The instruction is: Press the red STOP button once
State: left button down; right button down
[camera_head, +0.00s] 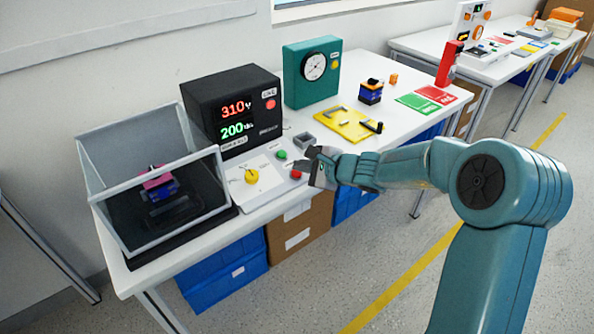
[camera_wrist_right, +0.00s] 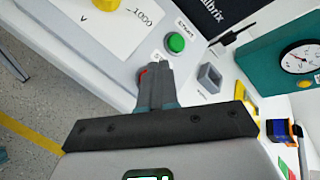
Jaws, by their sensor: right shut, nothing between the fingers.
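The red STOP button (camera_head: 296,174) sits on the white control panel near the table's front edge. In the right wrist view only a thin red sliver of it (camera_wrist_right: 144,72) shows beside the fingers, and the rest is hidden behind them. My right gripper (camera_head: 312,168) is shut and empty, just right of the red button in the head view. Its closed fingertips also show in the wrist view (camera_wrist_right: 158,62), close to the button; I cannot tell whether they touch it. The green START button (camera_wrist_right: 176,42) is just beyond the fingertips. My left gripper is not in view.
A yellow rotary knob (camera_head: 251,175) is on the panel's left. A black display box (camera_head: 232,105) reads 310 V and 200. A clear-walled case (camera_head: 100,180) stands left. A small grey square holder (camera_head: 304,139), a yellow fixture (camera_head: 352,124) and a teal gauge box (camera_head: 300,90) stand behind.

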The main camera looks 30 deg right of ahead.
jog(key=shift+r, duration=0.1)
jog(key=r+p, duration=0.1)
jog(key=s+r+p, duration=0.1)
jog(key=r, duration=0.1)
jog(key=r+p, duration=0.1)
jog(key=shift+s+r, duration=0.3)
jog(key=shift+r, duration=0.05)
jog(key=shift+d, duration=0.1)
dwell(0.9)
